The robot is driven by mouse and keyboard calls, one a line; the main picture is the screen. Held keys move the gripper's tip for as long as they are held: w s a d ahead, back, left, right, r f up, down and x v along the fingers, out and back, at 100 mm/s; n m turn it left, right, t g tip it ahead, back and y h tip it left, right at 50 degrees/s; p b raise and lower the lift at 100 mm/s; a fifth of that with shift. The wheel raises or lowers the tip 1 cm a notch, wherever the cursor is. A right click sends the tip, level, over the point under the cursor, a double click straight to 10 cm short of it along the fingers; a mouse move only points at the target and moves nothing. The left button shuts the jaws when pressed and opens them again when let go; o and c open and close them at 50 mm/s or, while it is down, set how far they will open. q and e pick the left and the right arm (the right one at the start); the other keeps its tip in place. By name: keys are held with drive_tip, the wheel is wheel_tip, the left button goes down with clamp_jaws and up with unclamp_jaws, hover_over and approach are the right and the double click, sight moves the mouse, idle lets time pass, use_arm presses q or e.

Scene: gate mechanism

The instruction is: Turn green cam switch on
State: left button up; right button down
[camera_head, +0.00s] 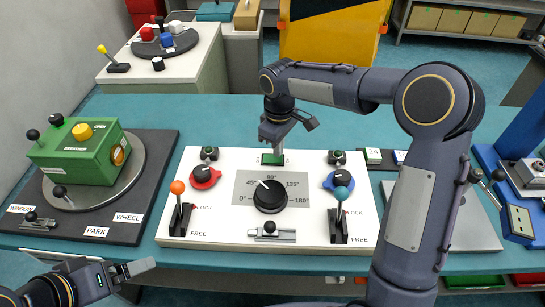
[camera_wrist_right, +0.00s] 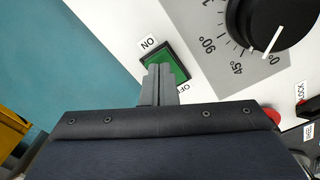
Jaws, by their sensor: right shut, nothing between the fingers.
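The green switch (camera_head: 271,160) is a small green rocker in a dark frame at the back middle of the white panel (camera_head: 225,232). In the right wrist view the green switch (camera_wrist_right: 180,67) has an ON label (camera_wrist_right: 148,43) at one end and a partly hidden OFF label (camera_wrist_right: 183,88) at the other. My right gripper (camera_head: 279,148) points down at the switch, shut and empty. In the right wrist view its fingertips (camera_wrist_right: 159,69) overlap the switch; I cannot tell whether they touch it. My left gripper (camera_head: 139,267) is at the lower left, away from the panel's switch.
A black dial (camera_head: 270,197) sits in front of the switch. Red (camera_head: 205,177) and blue (camera_head: 341,180) round parts flank it, with orange-knobbed (camera_head: 177,188) and teal-knobbed (camera_head: 341,193) levers. A green box (camera_head: 80,152) stands left. Bare teal table (camera_head: 200,115) lies behind the panel.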

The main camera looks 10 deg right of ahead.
drive_tip(key=shift+f+b, duration=0.4)
drive_tip(key=shift+f, duration=0.35)
drive_tip(key=shift+r, duration=0.1)
wheel_tip(320, 180, up, 7)
drive_tip(key=p, duration=0.6)
idle(0.3)
idle(0.4)
